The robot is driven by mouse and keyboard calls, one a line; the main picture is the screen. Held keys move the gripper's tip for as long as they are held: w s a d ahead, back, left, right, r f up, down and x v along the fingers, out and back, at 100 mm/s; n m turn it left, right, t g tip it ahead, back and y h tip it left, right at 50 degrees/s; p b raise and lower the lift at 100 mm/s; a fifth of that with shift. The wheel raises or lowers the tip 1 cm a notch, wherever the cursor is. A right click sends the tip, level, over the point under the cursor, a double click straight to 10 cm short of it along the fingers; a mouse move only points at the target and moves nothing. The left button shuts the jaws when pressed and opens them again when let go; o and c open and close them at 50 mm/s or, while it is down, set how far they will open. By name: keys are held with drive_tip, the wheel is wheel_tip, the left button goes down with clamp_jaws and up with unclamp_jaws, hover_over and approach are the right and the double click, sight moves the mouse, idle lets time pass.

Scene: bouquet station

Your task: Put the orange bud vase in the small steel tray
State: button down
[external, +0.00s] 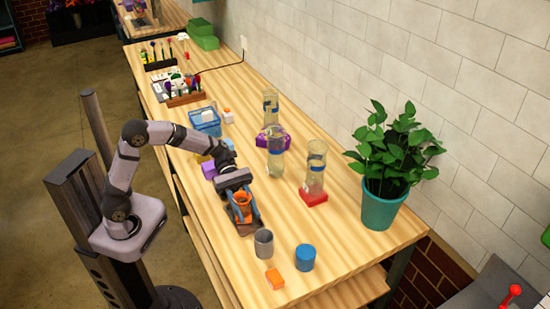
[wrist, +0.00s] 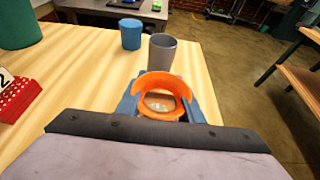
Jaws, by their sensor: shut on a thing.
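The orange bud vase (external: 243,198) is between the fingers of my gripper (external: 242,208), which is shut on it. In the wrist view the vase's round orange rim (wrist: 160,79) faces the camera, with a blue-grey finger of my gripper (wrist: 160,108) on each side. The vase is over the front part of the wooden table; whether its base touches anything is hidden. I cannot make out the small steel tray clearly in either view. A dark brownish patch shows just below the vase in the external view, and I cannot tell what it is.
A grey cup (external: 264,243) stands close in front of my gripper, with a blue cup (external: 305,257) and an orange block (external: 275,279) nearby. Glass vases (external: 315,170) stand to the right, before a potted plant (external: 382,207). A blue basket (external: 206,122) is behind.

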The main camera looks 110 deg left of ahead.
drive_tip(key=shift+f, duration=0.1)
drive_tip(key=c, duration=1.2)
unclamp_jaws()
drive_tip(key=shift+s+a, duration=0.1)
drive_tip(key=shift+a, duration=0.05)
drive_tip(key=v, duration=1.1)
drive_tip(key=shift+s+a+r, duration=0.2)
drive_tip(key=shift+s+r, duration=0.05)
drive_tip(key=shift+r, duration=0.1)
